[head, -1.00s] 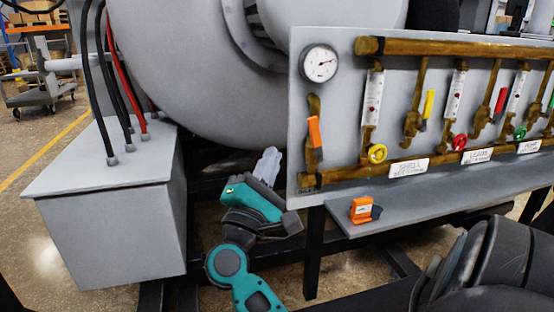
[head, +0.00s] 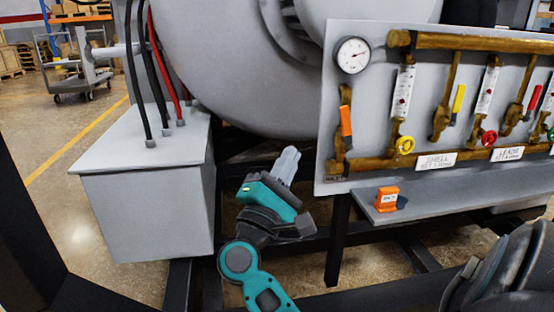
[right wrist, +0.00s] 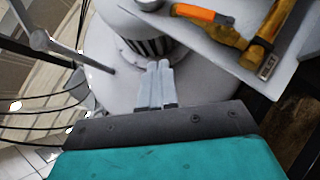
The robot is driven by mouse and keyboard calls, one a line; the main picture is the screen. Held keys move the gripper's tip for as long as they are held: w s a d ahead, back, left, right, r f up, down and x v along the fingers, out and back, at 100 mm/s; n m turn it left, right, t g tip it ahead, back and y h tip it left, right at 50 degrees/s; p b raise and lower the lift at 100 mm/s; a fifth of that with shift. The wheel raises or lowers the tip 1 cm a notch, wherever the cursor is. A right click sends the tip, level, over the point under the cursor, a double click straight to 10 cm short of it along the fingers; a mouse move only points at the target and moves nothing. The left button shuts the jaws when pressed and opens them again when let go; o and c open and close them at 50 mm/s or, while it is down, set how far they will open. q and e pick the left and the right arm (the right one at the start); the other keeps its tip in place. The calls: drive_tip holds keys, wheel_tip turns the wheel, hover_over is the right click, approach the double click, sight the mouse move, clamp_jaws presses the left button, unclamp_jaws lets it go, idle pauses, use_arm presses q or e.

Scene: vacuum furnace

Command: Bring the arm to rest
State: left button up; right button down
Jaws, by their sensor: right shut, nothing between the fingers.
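My right gripper (head: 288,158) has a teal body and pale grey fingers. In the head view it points up and to the right, in front of the furnace's underside and left of the valve panel (head: 330,110). Its fingers lie together with nothing between them. In the right wrist view the shut fingers (right wrist: 156,82) point at the grey furnace vessel (right wrist: 190,70), with a visible gap to the panel. My left gripper is not in view.
The grey box with cables (head: 140,215) stands left of my right arm. A shelf (head: 440,200) below the panel carries an orange block (head: 387,198). The panel bears a gauge (head: 352,55), brass pipes and several valves. Open floor lies at the far left.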

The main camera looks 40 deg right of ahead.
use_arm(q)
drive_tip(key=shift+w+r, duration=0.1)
